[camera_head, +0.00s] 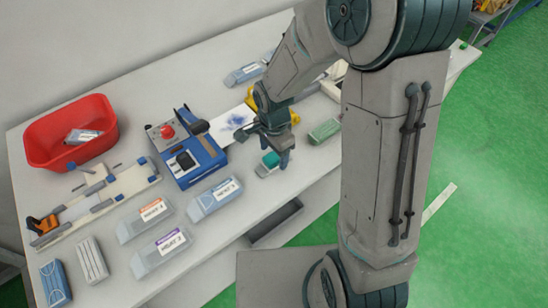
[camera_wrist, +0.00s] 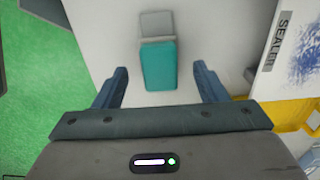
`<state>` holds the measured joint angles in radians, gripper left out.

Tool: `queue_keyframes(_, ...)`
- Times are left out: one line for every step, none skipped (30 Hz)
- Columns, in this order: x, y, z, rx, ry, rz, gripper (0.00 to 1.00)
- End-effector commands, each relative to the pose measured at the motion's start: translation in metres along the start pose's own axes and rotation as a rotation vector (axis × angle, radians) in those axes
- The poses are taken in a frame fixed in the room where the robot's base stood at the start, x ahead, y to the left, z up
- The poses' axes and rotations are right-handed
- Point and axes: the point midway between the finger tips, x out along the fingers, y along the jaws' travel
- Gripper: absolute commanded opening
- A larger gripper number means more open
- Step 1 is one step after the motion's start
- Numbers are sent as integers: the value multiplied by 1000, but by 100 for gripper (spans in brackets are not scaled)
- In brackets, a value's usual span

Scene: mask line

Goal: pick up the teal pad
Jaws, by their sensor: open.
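The teal pad (camera_head: 270,159) lies on the white table below my gripper (camera_head: 277,150). In the wrist view the teal pad (camera_wrist: 158,68) is a small teal block, with a grey square piece (camera_wrist: 156,24) against its far end. My gripper's two blue-grey fingers (camera_wrist: 160,82) are apart, one on each side of the pad with a gap to it. Nothing is held between them. In the head view the fingers partly cover the pad, and its height below the fingertips is hard to tell.
A blue machine with a red button (camera_head: 187,150) stands left of my gripper. A green pack (camera_head: 325,131) lies to the right. Labelled clear packs (camera_head: 215,198) lie toward the front left. A red bin (camera_head: 70,132) is at the far left. The table's front edge is close to the pad.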

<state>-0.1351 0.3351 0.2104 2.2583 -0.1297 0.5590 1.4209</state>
Motion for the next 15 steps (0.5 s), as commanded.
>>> queue_keyframes(7, 0, 0, -1, -2, 5, 65)
queue_keyframes(10, 0, 0, -1, -2, 3, 65)
queue_keyframes(14, 0, 0, -1, -1, 3, 65)
queue_keyframes(16, 0, 0, -1, -1, 3, 65)
queue_keyframes(18, 0, 0, 0, -1, 2, 65)
queue_keyframes(20, 0, 0, 0, 0, 1, 65)
queue_keyframes(21, 0, 0, 0, 0, 0, 65)
queue_keyframes(22, 0, 0, 0, 0, 0, 65)
queue_keyframes(22, 0, 0, 0, 0, 0, 65)
queue_keyframes(22, 0, 0, 0, 0, 0, 65)
queue_keyframes(22, 0, 0, 0, 0, -1, 65)
queue_keyframes(22, 0, 0, 0, 0, -1, 65)
queue_keyframes(22, 0, 0, 0, 0, 0, 65)
queue_keyframes(22, 0, 0, 0, 0, 0, 65)
queue_keyframes(22, 0, 0, 0, 0, 0, 57)
